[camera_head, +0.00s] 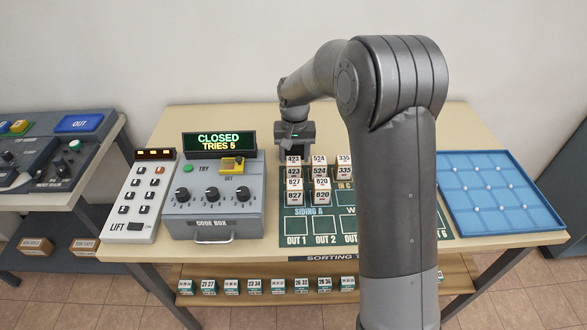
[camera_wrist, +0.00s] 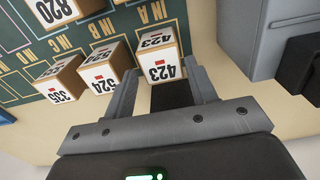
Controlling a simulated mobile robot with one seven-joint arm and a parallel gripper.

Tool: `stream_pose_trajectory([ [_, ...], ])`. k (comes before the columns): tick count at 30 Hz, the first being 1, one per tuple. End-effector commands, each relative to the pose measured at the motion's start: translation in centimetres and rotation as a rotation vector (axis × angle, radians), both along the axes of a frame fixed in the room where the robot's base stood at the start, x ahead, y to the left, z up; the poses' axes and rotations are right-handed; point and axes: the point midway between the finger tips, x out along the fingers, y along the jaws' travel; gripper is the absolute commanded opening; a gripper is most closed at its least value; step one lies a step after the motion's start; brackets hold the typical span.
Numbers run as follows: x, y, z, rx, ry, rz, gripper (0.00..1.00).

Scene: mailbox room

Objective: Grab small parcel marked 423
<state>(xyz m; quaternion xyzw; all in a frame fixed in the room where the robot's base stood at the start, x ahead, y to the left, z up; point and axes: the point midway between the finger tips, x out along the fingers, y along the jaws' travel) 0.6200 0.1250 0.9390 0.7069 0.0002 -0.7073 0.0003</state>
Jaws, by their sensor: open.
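The small parcel marked 423 (camera_head: 293,173) is a white-and-brown box with a red mark, at the back left of the green sorting board (camera_head: 288,228). In the wrist view the 423 parcel (camera_wrist: 158,60) stands upright at the fingertips. My gripper (camera_wrist: 164,78) is open, with one finger at each side of the parcel; I cannot tell whether they touch it. In the head view my gripper (camera_head: 294,148) is just behind the parcel, its fingers mostly hidden.
Parcels 524 (camera_head: 319,172) and 335 (camera_head: 344,170) stand to the right of 423. Parcels 827 (camera_head: 294,198) and 820 (camera_head: 321,197) stand in front. A grey code box (camera_head: 212,205) reading CLOSED is at left; a blue tray (camera_head: 478,222) is at right.

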Motion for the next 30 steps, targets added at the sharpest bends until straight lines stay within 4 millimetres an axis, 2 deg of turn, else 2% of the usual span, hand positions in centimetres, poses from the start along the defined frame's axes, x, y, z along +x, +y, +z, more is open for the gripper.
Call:
stream_pose_trajectory([
  [12,-0.6,0.3,-5.0,0.0,0.001,-0.001,0.52],
  [20,-0.6,0.3,-5.3,0.0,0.0,-0.001,0.52],
  [30,-0.5,0.3,-5.3,0.0,0.0,0.0,0.26],
])
